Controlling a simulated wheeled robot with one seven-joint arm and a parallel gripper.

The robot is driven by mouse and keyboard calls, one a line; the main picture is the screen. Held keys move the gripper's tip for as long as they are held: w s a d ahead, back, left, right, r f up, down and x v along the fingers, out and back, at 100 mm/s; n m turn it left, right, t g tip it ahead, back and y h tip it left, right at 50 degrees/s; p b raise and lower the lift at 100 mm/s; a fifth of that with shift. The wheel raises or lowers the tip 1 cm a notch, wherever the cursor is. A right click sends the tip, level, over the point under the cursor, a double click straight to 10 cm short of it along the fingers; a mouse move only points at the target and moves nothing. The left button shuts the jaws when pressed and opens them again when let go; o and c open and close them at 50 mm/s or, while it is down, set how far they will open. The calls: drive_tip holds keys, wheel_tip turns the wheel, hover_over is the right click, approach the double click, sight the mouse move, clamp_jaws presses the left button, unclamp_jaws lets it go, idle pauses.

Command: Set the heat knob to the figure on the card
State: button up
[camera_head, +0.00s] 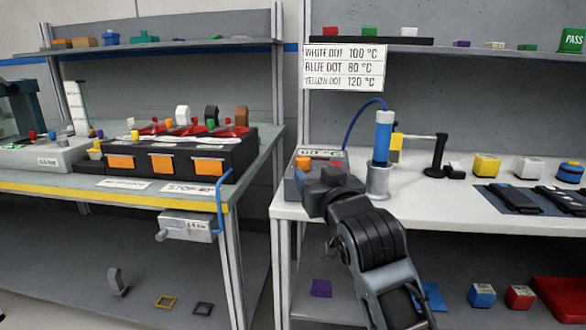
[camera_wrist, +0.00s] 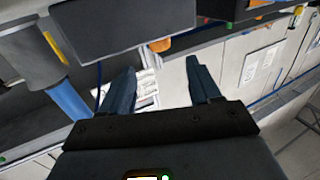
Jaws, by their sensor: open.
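The white card (camera_head: 343,67) hangs from the upper shelf and reads WHITE DOT 100 °C, BLUE DOT 80 °C, YELLOW DOT 120 °C. The heat station (camera_head: 320,154) is a grey box at the left end of the white bench; its display seems to read 60 °C. A blue-handled iron (camera_head: 383,135) stands upright in a grey holder (camera_head: 378,182) to its right. My gripper (camera_head: 318,180) is in front of the station and covers much of its front. It is open, and between its fingers (camera_wrist: 161,75) I see nothing held. I cannot clearly make out the heat knob or a dot.
A black arm-like stand (camera_head: 437,155) and several small blocks stand farther right on the bench. A dark module with orange tabs (camera_head: 162,163) sits on the left bench (camera_head: 120,199). A gap separates the two benches.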

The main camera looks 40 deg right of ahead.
sight(305, 162)
drive_tip(key=x, duration=0.7)
drive_tip(key=shift+w+d, duration=0.15)
drive_tip(key=shift+w, duration=0.15)
drive_tip(key=c, duration=1)
